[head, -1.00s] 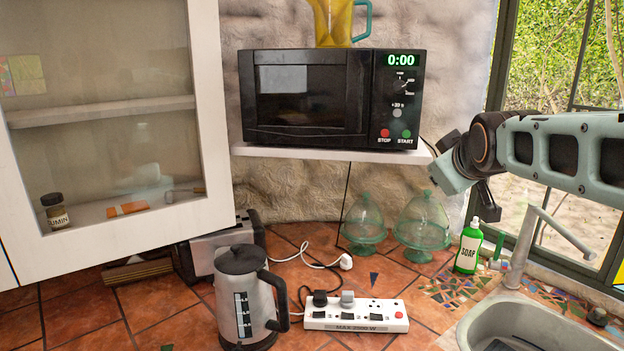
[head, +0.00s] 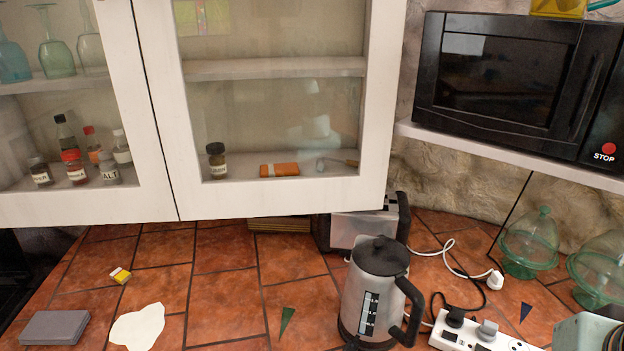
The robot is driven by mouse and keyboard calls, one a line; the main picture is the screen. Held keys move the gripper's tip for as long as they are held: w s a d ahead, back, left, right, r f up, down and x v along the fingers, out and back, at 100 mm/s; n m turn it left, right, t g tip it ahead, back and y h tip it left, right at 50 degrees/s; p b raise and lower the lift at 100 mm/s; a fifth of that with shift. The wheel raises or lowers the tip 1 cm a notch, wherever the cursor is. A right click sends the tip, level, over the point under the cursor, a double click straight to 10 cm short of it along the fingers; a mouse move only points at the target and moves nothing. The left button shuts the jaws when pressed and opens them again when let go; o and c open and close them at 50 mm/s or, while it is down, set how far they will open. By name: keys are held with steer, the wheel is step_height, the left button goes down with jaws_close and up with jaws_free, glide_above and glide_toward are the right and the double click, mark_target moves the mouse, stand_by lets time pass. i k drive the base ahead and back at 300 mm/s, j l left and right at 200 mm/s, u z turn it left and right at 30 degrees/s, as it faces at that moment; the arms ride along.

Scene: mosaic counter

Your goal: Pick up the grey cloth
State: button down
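A flat grey rectangular slab with crisp edges (head: 55,328) lies on the tiled counter at the lower left of the head view. It is the only grey thing there that could be the folded grey cloth; its material is hard to tell. A thin off-white irregular piece (head: 137,327) lies flat just right of it, apart from it. My gripper's fingers are not visible.
A kettle (head: 375,290) stands mid-counter, with a power strip (head: 478,334) and cords to its right. A small yellow box (head: 120,275) and a green shard (head: 287,321) lie on the counter. Wall cabinets (head: 375,150) hang above; a microwave (head: 505,75) sits on a shelf at right.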

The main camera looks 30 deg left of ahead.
mark_target(47, 328)
steer(key=j+u, duration=0.1)
steer(key=u, duration=2.75)
